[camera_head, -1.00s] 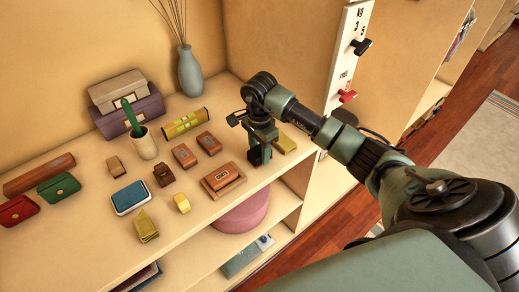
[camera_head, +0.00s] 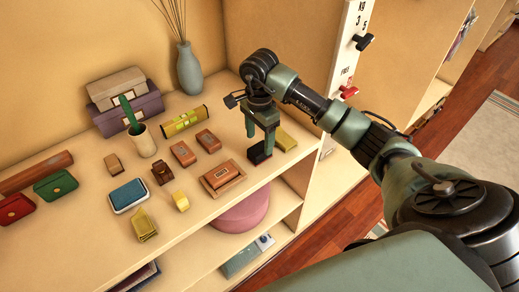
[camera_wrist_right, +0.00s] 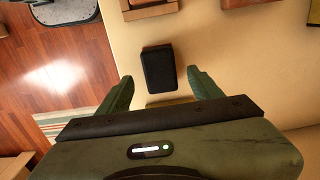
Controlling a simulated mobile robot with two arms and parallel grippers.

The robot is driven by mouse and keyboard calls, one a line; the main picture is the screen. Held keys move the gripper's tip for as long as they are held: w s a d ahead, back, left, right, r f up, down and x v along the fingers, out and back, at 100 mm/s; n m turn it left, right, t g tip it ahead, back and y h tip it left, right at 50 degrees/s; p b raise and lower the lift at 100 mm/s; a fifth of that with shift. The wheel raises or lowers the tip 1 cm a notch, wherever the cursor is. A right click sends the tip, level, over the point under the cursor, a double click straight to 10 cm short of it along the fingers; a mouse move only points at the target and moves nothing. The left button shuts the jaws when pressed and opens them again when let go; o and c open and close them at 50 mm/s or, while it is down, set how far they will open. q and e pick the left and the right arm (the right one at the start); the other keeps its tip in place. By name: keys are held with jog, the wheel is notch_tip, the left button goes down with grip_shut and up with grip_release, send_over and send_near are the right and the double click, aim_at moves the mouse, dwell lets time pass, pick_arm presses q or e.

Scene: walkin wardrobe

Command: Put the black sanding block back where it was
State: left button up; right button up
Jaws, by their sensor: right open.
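The black sanding block (camera_head: 259,155) lies on the shelf near its right end, between a wooden tray with a brown box and a yellow box. In the right wrist view the block (camera_wrist_right: 159,68) lies flat, dark and rectangular, ahead of and between my finger tips. My right gripper (camera_head: 260,138) is above it, pointing down; its fingers (camera_wrist_right: 160,78) are spread apart with nothing held. I cannot tell the exact gap between tips and block. My left gripper is not in view.
The wooden tray (camera_head: 240,181) is left of the block, near the front edge. The yellow box (camera_head: 285,140) is just behind-right. Brown boxes (camera_head: 183,154), a blue-topped box (camera_head: 129,194) and a patterned box (camera_head: 183,121) stand further left. A white upright (camera_head: 345,75) with hooks borders the right.

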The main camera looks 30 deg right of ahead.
aim_at(260, 148)
notch_tip(260, 148, up, 8)
jog(key=b, duration=0.1)
jog(key=shift+f, duration=0.25)
